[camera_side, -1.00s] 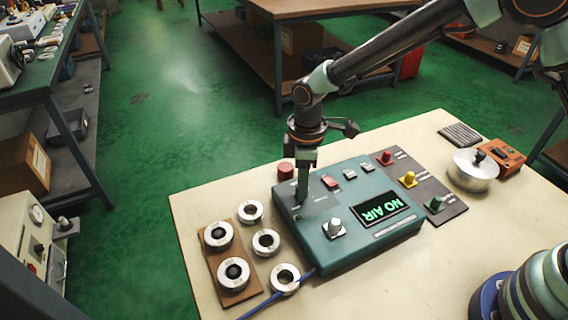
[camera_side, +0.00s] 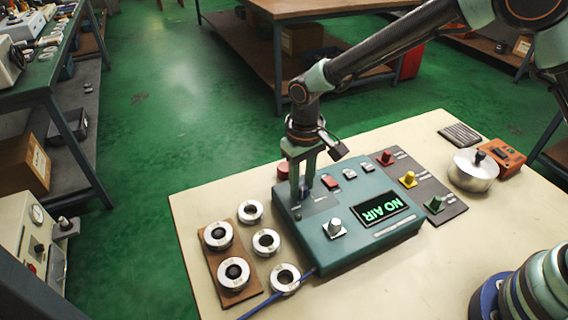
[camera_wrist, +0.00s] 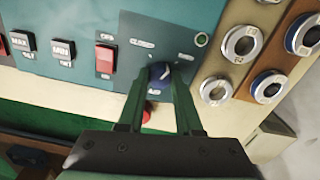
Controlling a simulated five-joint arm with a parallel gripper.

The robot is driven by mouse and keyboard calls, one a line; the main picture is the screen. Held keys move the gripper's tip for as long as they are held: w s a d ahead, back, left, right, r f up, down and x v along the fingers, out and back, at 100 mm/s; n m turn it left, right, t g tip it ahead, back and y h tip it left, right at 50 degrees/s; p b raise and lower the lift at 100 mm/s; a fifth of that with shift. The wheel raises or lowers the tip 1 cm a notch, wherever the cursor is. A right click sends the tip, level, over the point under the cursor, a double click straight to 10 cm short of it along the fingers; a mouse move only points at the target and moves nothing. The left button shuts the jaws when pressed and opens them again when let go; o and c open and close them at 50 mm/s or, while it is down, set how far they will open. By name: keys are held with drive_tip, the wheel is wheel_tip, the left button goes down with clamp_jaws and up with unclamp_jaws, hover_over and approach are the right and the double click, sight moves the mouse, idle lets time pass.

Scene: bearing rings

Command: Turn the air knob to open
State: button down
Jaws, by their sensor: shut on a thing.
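The teal control box (camera_side: 345,249) sits on the cream table, and its screen (camera_side: 378,209) reads "NO AIR" in green. In the side view, my gripper (camera_side: 304,193) stands over the box's left back corner, where the fingers mostly hide the knob.
Several bearing rings (camera_side: 250,211) lie left of the box, some on a brown board (camera_side: 212,272). A white knob (camera_side: 334,227), a red rocker switch (camera_wrist: 105,60) and a panel with coloured knobs (camera_side: 435,204) are close by. A lidded metal pot (camera_side: 472,176) stands far right.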

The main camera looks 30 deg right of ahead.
drive_tip(key=shift+s+a+m, duration=0.1)
drive_tip(key=shift+a+m, duration=0.05)
drive_tip(key=shift+m, duration=1.75)
drive_tip(key=c, duration=0.6)
unclamp_jaws()
wheel_tip(320, 180, up, 12)
drive_tip(key=shift+r, duration=0.1)
